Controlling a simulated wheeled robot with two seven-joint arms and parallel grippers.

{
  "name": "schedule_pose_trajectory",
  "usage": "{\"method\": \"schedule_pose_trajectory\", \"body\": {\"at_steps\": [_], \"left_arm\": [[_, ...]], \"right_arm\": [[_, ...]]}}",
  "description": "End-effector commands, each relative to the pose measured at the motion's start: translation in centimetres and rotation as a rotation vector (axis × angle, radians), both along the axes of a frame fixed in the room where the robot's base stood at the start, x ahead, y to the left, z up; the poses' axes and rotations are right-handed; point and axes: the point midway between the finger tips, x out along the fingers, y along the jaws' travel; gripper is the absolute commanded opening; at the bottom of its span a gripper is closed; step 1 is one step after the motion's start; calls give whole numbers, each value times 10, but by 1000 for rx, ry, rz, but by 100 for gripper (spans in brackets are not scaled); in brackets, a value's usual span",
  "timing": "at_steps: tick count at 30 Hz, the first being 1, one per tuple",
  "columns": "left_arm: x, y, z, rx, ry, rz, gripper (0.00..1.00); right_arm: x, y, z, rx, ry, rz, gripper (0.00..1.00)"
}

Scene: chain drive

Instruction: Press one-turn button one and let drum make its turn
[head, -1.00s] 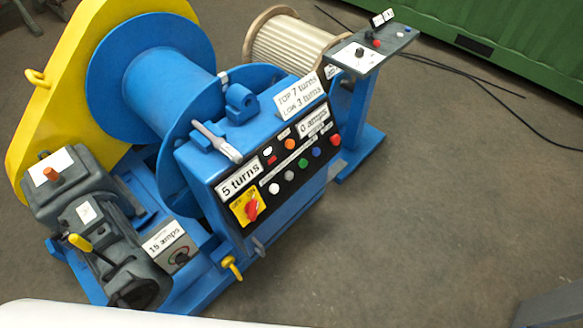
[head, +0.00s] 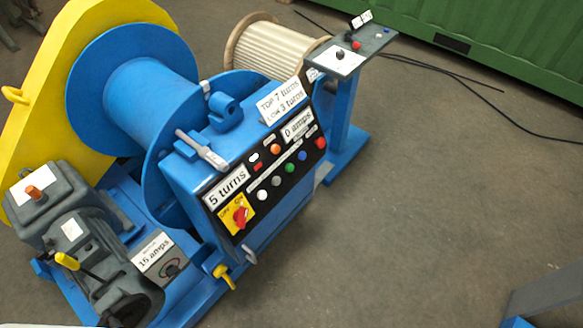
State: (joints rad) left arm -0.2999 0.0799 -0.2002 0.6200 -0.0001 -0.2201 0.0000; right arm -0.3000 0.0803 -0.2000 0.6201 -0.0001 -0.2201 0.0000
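The blue winch drum (head: 150,92) stands at the upper left beside a yellow guard (head: 40,105). The black control panel (head: 265,175) on the blue housing carries a row of buttons: white (head: 262,195), grey (head: 275,182), green (head: 289,168), blue (head: 302,156) and red (head: 319,143). Which one is one-turn button one cannot be read. A red rotary switch (head: 240,216) sits on a yellow plate. The counter label (head: 225,187) reads 5 turns, and another label (head: 297,125) reads 0 amps. Neither gripper is in view.
A grey motor (head: 85,245) with an orange cap and yellow lever is at the lower left. A blue pedestal (head: 345,110) with a small control desk (head: 352,52) stands behind the panel.

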Motion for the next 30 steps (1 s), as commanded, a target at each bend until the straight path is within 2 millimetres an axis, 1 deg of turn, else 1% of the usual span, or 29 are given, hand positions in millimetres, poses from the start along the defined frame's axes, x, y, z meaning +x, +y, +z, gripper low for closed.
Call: {"method": "schedule_pose_trajectory", "body": {"at_steps": [1,6,30], "left_arm": [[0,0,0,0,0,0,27],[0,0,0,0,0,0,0],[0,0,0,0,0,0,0]], "right_arm": [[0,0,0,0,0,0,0],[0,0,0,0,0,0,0],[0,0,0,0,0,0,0]]}}
